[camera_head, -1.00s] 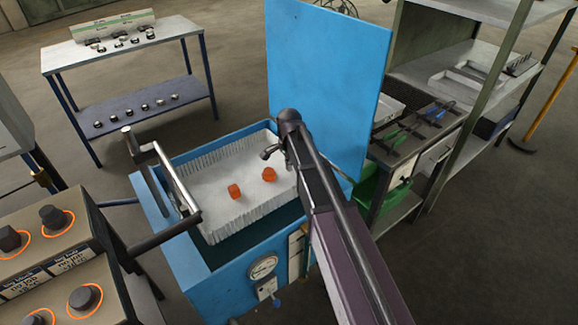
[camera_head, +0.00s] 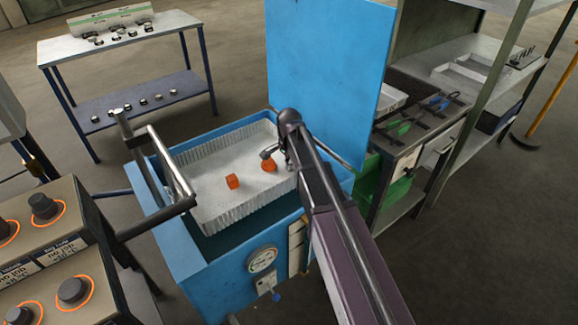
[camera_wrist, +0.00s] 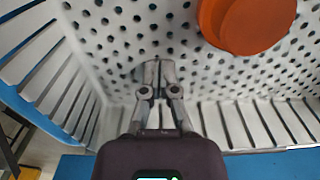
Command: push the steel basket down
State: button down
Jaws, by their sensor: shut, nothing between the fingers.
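The steel basket (camera_head: 215,180) is a pale box with slatted walls, sitting inside the open blue tank (camera_head: 190,262). Its perforated floor (camera_wrist: 115,35) fills much of the wrist view. Two orange pieces, one at the middle (camera_head: 232,181) and one further right (camera_head: 268,166), stand on that floor. The right one shows as a round orange cup (camera_wrist: 248,22) in the wrist view. My gripper (camera_head: 270,152) is shut and empty, inside the basket near its right wall. In the wrist view my fingertips (camera_wrist: 158,68) are over the floor, close to it; I cannot tell whether they touch.
The blue lid (camera_head: 328,75) stands upright behind the tank. A bent metal handle (camera_head: 172,165) rises at the tank's left. Control boxes with knobs (camera_head: 43,206) stand at the left front. A tool bench (camera_head: 415,115) is at the right, a small table (camera_head: 125,40) at the back left.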

notch_tip(320, 180, down, 14)
jog(key=b, duration=1.4)
jog(key=shift+f, duration=0.15)
jog(key=shift+r, duration=0.2)
dwell(0.3)
notch_tip(320, 180, up, 14)
jog(key=p, duration=1.3)
jog(key=shift+f+p, duration=0.15)
jog(key=shift+p, duration=0.25)
jog(key=shift+s, duration=0.1)
